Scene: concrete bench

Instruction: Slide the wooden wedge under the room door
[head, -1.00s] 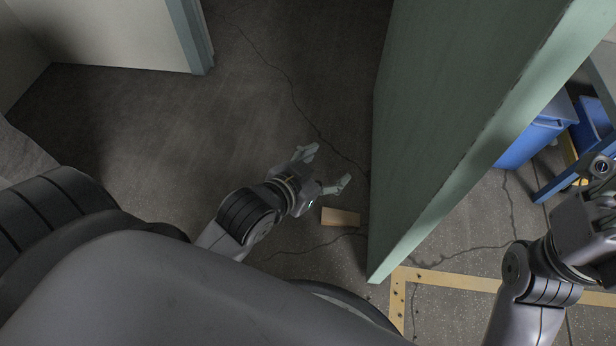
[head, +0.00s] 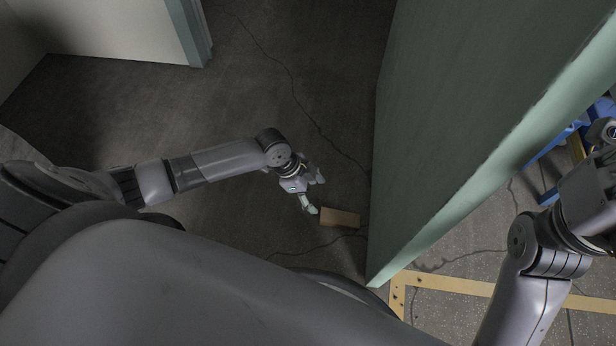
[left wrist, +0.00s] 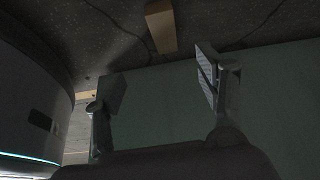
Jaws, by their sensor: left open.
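The wooden wedge (head: 340,218) lies on the dark floor just left of the green room door (head: 470,120), with a small gap between its right end and the door's face. My left gripper (head: 318,195) is open and empty, just left of and above the wedge in the head view. In the left wrist view the wedge (left wrist: 160,26) shows at the top, beyond the two spread fingers (left wrist: 160,85), with the door (left wrist: 160,110) filling the middle behind them. My right arm is at the right edge of the head view; its gripper's fingers (head: 606,135) are not clear.
A yellow floor line (head: 450,284) runs right of the door's near edge. Blue bins or a blue frame (head: 560,150) stand behind the door at right. A pale wall and door frame (head: 185,35) are at upper left. The floor left of the wedge is clear.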

